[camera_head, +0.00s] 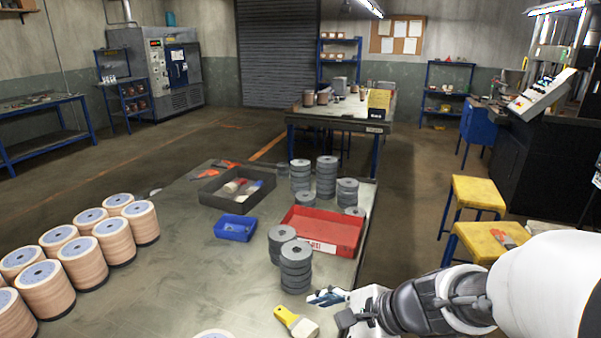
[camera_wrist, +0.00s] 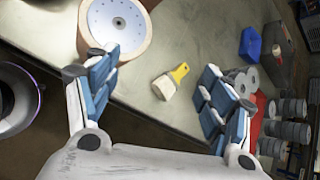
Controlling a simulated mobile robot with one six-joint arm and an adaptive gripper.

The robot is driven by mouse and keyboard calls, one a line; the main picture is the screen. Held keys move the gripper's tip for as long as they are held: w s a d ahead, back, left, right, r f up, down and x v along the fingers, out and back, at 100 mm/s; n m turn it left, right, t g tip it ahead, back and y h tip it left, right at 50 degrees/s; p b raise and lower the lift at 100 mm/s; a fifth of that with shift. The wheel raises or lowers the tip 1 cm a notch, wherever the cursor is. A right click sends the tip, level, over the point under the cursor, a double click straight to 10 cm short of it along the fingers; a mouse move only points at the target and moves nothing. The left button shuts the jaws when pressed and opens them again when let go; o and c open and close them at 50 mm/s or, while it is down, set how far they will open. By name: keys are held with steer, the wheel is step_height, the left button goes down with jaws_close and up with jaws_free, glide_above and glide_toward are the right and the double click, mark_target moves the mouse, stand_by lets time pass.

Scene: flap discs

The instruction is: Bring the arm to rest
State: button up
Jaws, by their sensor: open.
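My gripper (camera_head: 336,308) is at the lower right in the head view, over the near right part of the workbench. Its two blue-padded fingers stand wide apart in the wrist view (camera_wrist: 160,88), with nothing between them in their grasp. My white arm reaches in from the right edge. A yellow-handled brush (camera_head: 296,322) lies on the bench just left of the gripper; it also shows in the wrist view (camera_wrist: 170,82), lying beyond the open fingers.
Stacks of grey discs (camera_head: 296,266) stand close beyond my gripper, beside a red tray (camera_head: 322,232). A blue bin (camera_head: 235,228) and a dark tray (camera_head: 237,190) sit farther back. Several tan disc stacks (camera_head: 84,262) fill the left. Yellow stools (camera_head: 478,193) stand at right. The bench centre is bare.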

steer(key=s+d+r+n+h, duration=0.3)
steer(key=s+d+n, duration=0.1)
steer(key=s+n, duration=0.4)
steer(key=s+d+r+n+h, duration=0.3)
steer(key=s+d+n+h, duration=0.1)
steer(key=s+n, duration=0.4)
steer(key=shift+s+d+r+n, duration=0.15)
steer(key=shift+d+n, duration=0.15)
steer(key=shift+d, duration=0.1)
